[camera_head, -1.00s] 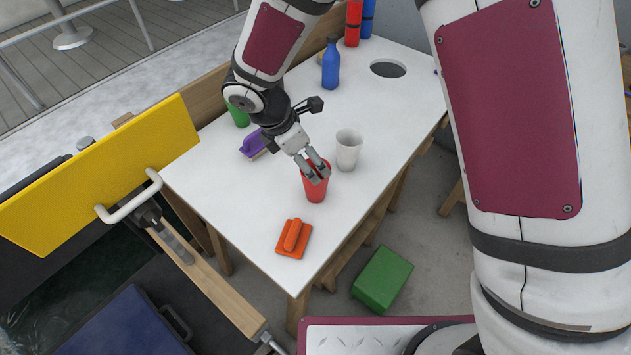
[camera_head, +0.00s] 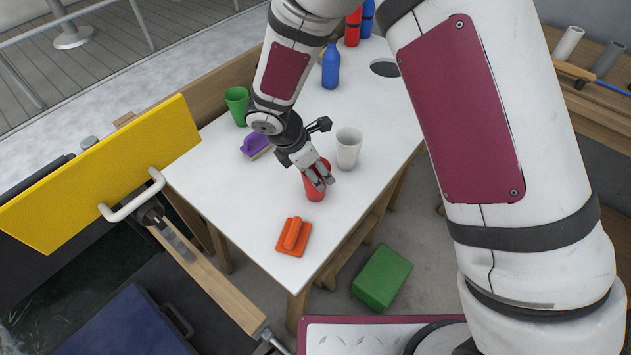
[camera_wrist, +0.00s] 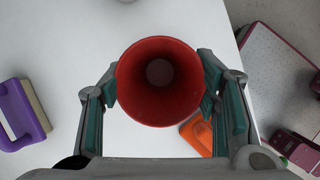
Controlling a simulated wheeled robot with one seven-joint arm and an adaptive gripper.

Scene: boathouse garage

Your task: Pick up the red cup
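The red cup (camera_head: 314,193) stands upright on the white table, mostly behind my fingers in the head view. In the wrist view I look straight down into the open, empty red cup (camera_wrist: 159,85). My gripper (camera_head: 323,183) is down at the cup, with its fingers beside the cup's upper part. In the wrist view my gripper (camera_wrist: 159,88) is open, one finger on each side of the cup, very close to its rim. Whether the pads touch the wall is hard to tell.
A white cup (camera_head: 348,150) stands close right of my gripper. An orange float tool (camera_head: 293,236) lies in front, and a purple brush (camera_head: 254,146) lies to the left. A green cup (camera_head: 236,104) and a blue bottle (camera_head: 330,68) stand farther back on the white table (camera_head: 225,193).

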